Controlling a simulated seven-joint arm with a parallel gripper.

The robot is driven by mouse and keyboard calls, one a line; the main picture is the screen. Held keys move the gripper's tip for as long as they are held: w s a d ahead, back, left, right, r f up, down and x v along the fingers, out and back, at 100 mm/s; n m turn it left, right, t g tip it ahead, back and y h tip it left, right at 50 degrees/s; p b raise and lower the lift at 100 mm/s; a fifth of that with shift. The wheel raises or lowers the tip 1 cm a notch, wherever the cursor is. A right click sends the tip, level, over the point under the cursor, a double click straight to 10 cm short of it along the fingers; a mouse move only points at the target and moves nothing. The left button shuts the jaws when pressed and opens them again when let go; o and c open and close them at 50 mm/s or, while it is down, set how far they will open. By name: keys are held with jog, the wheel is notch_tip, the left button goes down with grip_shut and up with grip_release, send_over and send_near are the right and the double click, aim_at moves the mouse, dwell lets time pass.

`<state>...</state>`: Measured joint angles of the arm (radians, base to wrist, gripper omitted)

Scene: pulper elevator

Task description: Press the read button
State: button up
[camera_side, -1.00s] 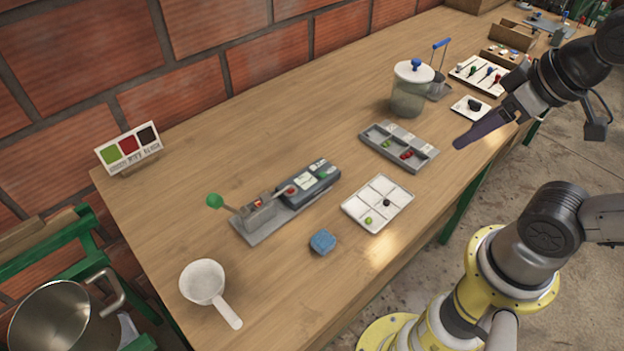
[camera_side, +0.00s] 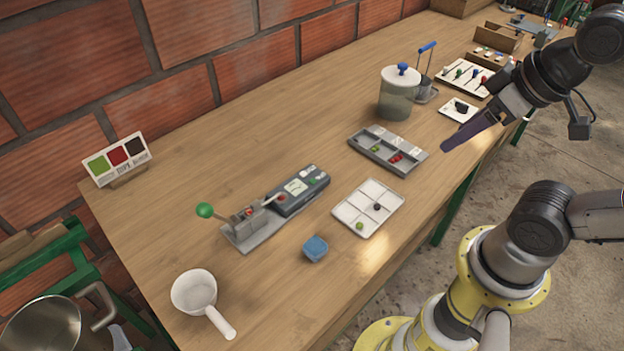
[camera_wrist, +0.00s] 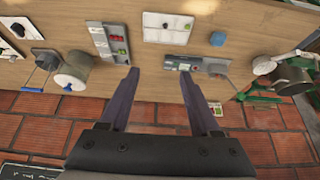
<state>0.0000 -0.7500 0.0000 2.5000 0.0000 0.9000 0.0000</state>
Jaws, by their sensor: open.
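The dark meter (camera_side: 301,190) lies on the wooden bench, with a pale screen, a red button (camera_side: 281,198) at its left end and green marks at its right. Labels are too small to read, so I cannot tell which control is the read button. The meter adjoins a grey lever press (camera_side: 248,222) with a green knob. It also shows in the wrist view (camera_wrist: 184,65), near one fingertip in the picture. My gripper (camera_wrist: 159,72) is open and empty. In the side view my gripper (camera_side: 446,149) is above the bench's right part, well right of the meter.
A grey sorting tray (camera_side: 412,170), a white divided tray (camera_side: 340,213) and a blue block (camera_side: 316,249) lie near the meter. A lidded jar (camera_side: 397,105) stands behind. A white scoop (camera_side: 194,291) lies at front left; a color card (camera_side: 116,160) stands by the wall.

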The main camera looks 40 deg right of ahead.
grip_shut()
dwell(1.6)
